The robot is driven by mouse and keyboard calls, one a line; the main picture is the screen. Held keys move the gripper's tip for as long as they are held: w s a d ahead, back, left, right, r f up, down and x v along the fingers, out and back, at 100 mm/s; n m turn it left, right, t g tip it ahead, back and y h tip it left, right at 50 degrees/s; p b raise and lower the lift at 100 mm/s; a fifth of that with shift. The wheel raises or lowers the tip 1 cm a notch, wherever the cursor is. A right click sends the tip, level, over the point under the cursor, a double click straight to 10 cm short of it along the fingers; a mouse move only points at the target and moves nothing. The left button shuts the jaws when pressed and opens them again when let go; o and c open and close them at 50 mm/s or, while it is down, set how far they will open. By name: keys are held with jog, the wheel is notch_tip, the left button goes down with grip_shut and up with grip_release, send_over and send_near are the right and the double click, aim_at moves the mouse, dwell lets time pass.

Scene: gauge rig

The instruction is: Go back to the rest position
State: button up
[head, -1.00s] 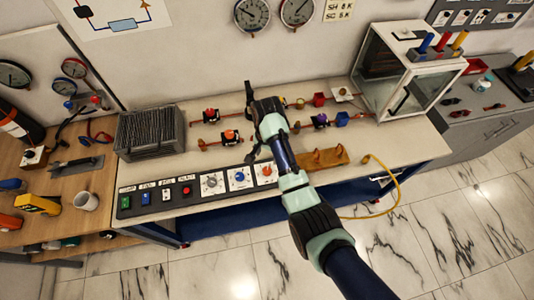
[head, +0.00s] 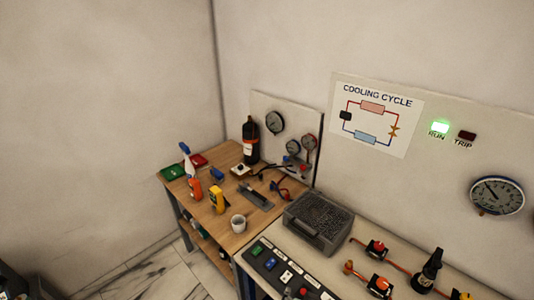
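The rest of my arm is out of the picture. The finger gap is not clear, and I see nothing held.
A grey finned box (head: 318,222) sits on the bench beside a switch panel (head: 285,272). The wooden side table (head: 225,213) holds a white mug (head: 238,223), a yellow meter (head: 217,199) and a dark bottle (head: 250,140). A green RUN lamp (head: 440,127) is lit.

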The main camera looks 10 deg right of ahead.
jog(key=s+a+r+n+t+y, duration=0.1)
jog(key=s+a+r+n+t, duration=0.15)
jog(key=a+r, duration=0.35)
jog(key=s+a+r+n+t+y, duration=0.15)
jog(key=a+r+n, duration=0.25)
jog(key=a, duration=0.4)
notch_tip(320, 180, up, 17)
jog(key=s+p, duration=0.1)
jog(key=p, duration=1.5)
jog(key=shift+a+t, duration=0.2)
jog(key=shift+t, duration=0.2)
